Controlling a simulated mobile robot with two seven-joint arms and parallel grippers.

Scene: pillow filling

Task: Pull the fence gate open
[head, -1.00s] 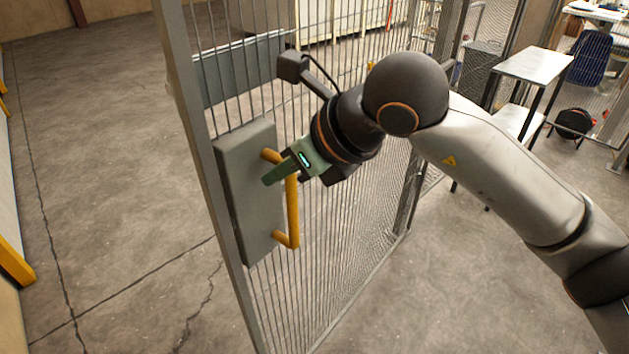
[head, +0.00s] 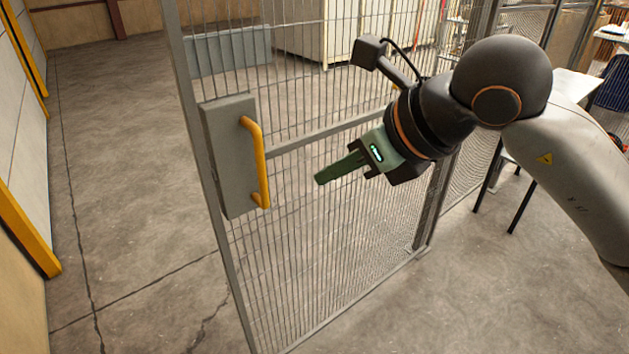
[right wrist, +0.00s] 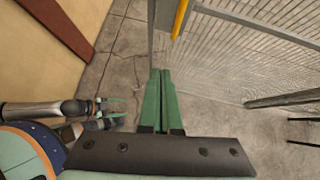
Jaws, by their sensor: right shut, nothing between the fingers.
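The fence gate (head: 330,260) is a grey wire-mesh panel in a metal frame. It stands at an angle, its left edge clear of any post in the head view. A grey plate (head: 225,150) near that edge carries a yellow handle (head: 259,160). The handle also shows at the top of the right wrist view (right wrist: 180,18). My right gripper (head: 318,179) is shut and empty, to the right of the handle and apart from it. Its green fingers meet in the right wrist view (right wrist: 165,72). My left gripper (right wrist: 122,108) shows there at the left, fingers apart and empty.
Bare concrete floor (head: 130,200) lies open left of the gate. A wall with yellow edging (head: 25,230) stands at far left. More mesh fencing (head: 475,160) and a table (head: 570,85) are at right.

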